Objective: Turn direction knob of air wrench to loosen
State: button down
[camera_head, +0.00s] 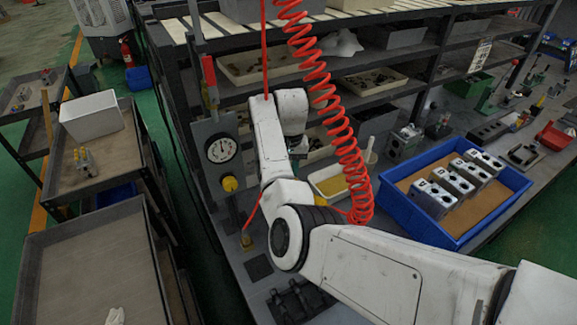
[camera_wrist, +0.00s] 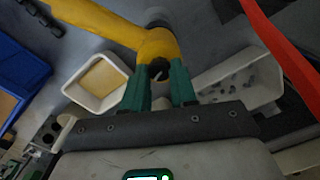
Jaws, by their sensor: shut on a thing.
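The air wrench (camera_wrist: 150,40) shows in the wrist view as a yellow, bent body running from the top left to the picture's middle. A small dark round part (camera_wrist: 158,69), which looks like its direction knob, faces me at the end of the body. My gripper (camera_wrist: 160,78) has green fingers on both sides of this end and is shut on it. The fingertips hide the contact, so I cannot tell whether they press the knob itself or the body around it. The knob's setting is not readable.
A red coiled hose (camera_head: 331,95) hangs close beside my arm. A rack with shelves and bins stands behind. A blue tray (camera_head: 452,239) with several metal valve blocks lies on the bench at right. A gauge panel (camera_head: 218,165) stands left of my arm.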

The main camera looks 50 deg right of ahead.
dwell(0.4)
jog(key=c, duration=0.9)
grip_release()
jog(key=shift+r, duration=0.1)
notch_tip(320, 180, up, 11)
jog(key=shift+s+d+f+b, duration=0.1)
jog(key=shift+f+b, duration=0.1)
jog(key=shift+b, duration=0.55)
